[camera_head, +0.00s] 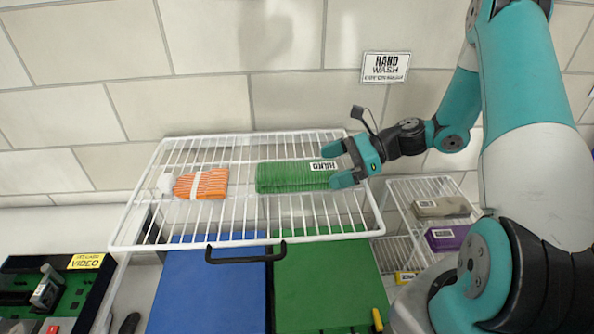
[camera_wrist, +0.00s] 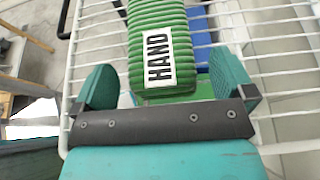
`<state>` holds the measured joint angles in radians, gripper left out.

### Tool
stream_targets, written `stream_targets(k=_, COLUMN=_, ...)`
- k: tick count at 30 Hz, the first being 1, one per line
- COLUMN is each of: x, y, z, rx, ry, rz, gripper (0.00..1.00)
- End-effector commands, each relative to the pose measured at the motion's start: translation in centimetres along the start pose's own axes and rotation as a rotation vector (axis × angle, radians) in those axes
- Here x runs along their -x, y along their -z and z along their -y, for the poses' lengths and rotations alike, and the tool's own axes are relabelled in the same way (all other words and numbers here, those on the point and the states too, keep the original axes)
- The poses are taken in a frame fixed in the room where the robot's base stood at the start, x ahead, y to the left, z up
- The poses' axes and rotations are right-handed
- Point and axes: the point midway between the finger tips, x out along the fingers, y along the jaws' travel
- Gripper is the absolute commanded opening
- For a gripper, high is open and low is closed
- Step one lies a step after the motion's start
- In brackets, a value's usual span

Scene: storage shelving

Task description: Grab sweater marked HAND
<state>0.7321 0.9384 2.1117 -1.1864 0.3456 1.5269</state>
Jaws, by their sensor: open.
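The folded green sweater (camera_head: 290,177) lies on the white wire shelf, with a white label reading HAND at its right end. In the wrist view the green sweater (camera_wrist: 160,20) runs up from the middle, its HAND label facing the camera. My gripper (camera_head: 338,164) is open at the sweater's right end, by the label. In the wrist view my gripper (camera_wrist: 170,85) shows its two teal fingers apart, one on each side of the sweater's near end. I cannot tell whether either finger touches the fabric.
The white wire shelf (camera_head: 180,240) also holds an orange folded garment (camera_head: 203,184) at left. Blue (camera_head: 208,290) and green (camera_head: 325,285) panels stand below. A lower rack at right holds a grey-beige item (camera_head: 440,207) and a purple box (camera_head: 447,238). A tiled wall is behind.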

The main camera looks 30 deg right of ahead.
Motion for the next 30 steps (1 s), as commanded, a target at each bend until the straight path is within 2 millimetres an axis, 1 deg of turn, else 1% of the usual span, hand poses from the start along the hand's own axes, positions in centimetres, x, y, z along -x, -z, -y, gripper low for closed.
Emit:
stream_targets(k=3, x=-1.7, y=-0.1, z=0.0, rx=-0.002, ry=-0.003, rz=0.000, gripper=1.00)
stream_targets(k=6, x=-2.4, y=-0.1, z=0.0, rx=0.000, ry=0.000, rz=-0.001, gripper=1.00)
stream_targets(k=13, x=-2.5, y=0.1, z=0.0, rx=0.000, ry=0.001, rz=-0.001, gripper=1.00)
stream_targets(k=14, x=-2.5, y=0.1, z=0.0, rx=0.000, ry=0.001, rz=-0.001, gripper=0.93)
stream_targets(k=15, x=-2.5, y=0.1, z=0.0, rx=0.000, ry=0.001, rz=-0.001, gripper=0.84)
stream_targets(k=17, x=-2.5, y=0.1, z=0.0, rx=0.000, ry=0.001, rz=-0.001, gripper=0.70)
stream_targets(k=18, x=-2.5, y=0.1, z=0.0, rx=0.000, ry=0.001, rz=-0.001, gripper=0.61)
stream_targets(k=20, x=-2.5, y=0.1, z=0.0, rx=0.000, ry=0.001, rz=-0.001, gripper=0.47)
stream_targets(k=21, x=-2.5, y=0.1, z=0.0, rx=0.000, ry=0.001, rz=-0.001, gripper=0.38)
stream_targets(k=30, x=-2.4, y=-0.2, z=0.1, rx=0.001, ry=0.001, rz=0.001, gripper=0.39)
